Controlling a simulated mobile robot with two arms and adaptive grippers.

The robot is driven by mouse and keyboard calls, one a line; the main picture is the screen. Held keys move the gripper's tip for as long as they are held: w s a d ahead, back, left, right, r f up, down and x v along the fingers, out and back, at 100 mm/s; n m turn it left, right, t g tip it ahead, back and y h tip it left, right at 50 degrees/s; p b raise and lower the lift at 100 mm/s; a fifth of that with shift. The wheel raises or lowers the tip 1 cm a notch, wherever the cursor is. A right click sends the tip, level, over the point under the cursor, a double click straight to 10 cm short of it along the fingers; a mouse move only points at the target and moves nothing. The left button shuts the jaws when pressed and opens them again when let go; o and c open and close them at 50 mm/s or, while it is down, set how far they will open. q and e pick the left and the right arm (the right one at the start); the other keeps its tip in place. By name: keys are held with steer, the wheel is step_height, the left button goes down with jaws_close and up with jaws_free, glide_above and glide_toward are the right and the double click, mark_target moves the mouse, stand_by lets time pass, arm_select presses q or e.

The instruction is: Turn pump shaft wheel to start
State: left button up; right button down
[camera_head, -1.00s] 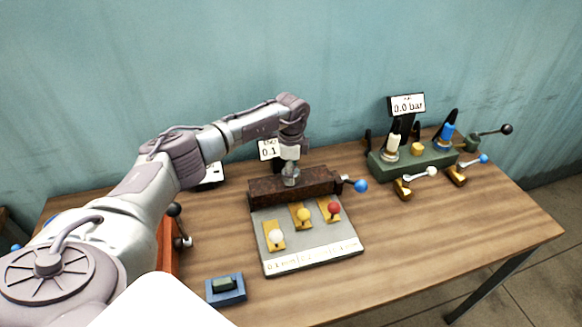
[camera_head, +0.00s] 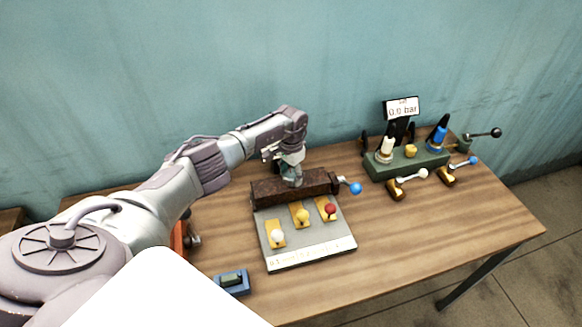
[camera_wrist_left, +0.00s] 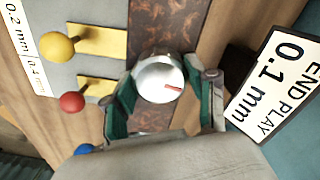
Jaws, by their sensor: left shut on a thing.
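A silver round wheel (camera_wrist_left: 158,80) with a red mark on its face sits on a rusty brown block (camera_head: 268,192). My left gripper (camera_wrist_left: 164,100) reaches down over it, with its green-padded fingers shut on the wheel from both sides. In the head view the left gripper (camera_head: 291,172) is above the block and hides the wheel. A sign (camera_wrist_left: 278,80) beside the block reads "END PLAY 0.1 mm". My right gripper is not in view.
A grey plate (camera_head: 312,245) in front of the block carries white, yellow and red knobs. A blue-tipped lever (camera_head: 355,188) sticks out at the block's right. A green fixture (camera_head: 410,163) with a "0.0 bar" sign (camera_head: 402,109) stands at the right. The front right tabletop is clear.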

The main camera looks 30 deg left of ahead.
mark_target(291, 174)
arm_select(q)
steer(key=shift+r+n+p, duration=0.15)
steer(key=shift+n+p, duration=0.55)
steer(key=shift+p, duration=0.25)
steer(key=shift+w, duration=0.1)
steer(key=o, duration=1.2)
steer(key=shift+c, duration=0.2)
steer(key=shift+d+r, duration=0.25)
steer(key=shift+r, duration=0.1)
step_height(291, 174, up, 11)
steer(key=shift+a, duration=0.3)
